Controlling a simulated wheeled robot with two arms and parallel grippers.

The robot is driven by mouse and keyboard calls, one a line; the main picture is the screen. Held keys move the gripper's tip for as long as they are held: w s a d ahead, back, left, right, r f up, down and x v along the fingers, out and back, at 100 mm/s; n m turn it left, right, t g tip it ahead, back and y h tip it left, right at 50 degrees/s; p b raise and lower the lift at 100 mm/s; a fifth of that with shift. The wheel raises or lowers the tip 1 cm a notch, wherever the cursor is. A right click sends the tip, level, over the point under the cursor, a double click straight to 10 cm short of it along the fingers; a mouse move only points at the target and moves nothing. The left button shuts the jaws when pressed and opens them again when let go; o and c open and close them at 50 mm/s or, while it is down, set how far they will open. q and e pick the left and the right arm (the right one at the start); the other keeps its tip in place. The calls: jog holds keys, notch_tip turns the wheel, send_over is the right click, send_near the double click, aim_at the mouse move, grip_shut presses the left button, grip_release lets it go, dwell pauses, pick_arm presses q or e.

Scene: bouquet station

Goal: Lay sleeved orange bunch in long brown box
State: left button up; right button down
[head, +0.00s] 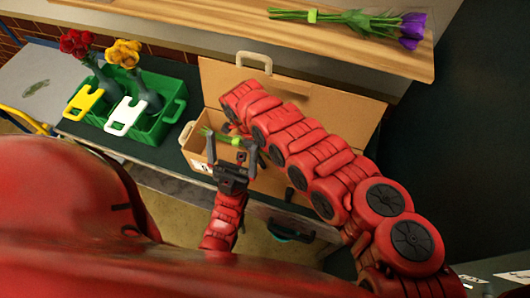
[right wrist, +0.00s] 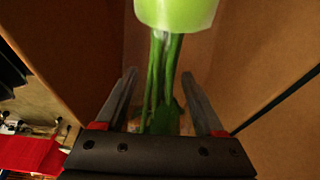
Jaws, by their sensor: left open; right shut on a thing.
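The long brown box (head: 318,97) stands open at the middle of the head view, its tall flap raised behind. Green stems with a light green band (head: 237,141) show at its left end. The right wrist view shows the light green sleeve (right wrist: 176,12) and the stems (right wrist: 160,85) between brown walls. My right gripper (right wrist: 158,77) is shut on the bunch, with stems between its fingers. My right arm hides this gripper in the head view, and no orange blooms show. My left gripper (head: 231,148) is open at the box's near left side, its fingers upright near the stems.
A green crate (head: 172,112) left of the box holds red flowers (head: 76,43) and yellow flowers (head: 124,53) in grey vases, with yellow and white tags on its front. A purple bunch (head: 412,28) lies on a wooden shelf (head: 240,12) above the box.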

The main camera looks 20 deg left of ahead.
jog(key=shift+f+b, duration=0.4)
jog(key=shift+f, duration=0.2)
grip_release()
jog(key=shift+r, duration=0.1)
jog(key=shift+r+p, duration=0.45)
jog(key=b+v, duration=0.4)
jog(key=v, duration=0.7)
jog(key=shift+f, duration=0.1)
jog(key=shift+a+r, duration=0.15)
jog(key=shift+r, duration=0.5)
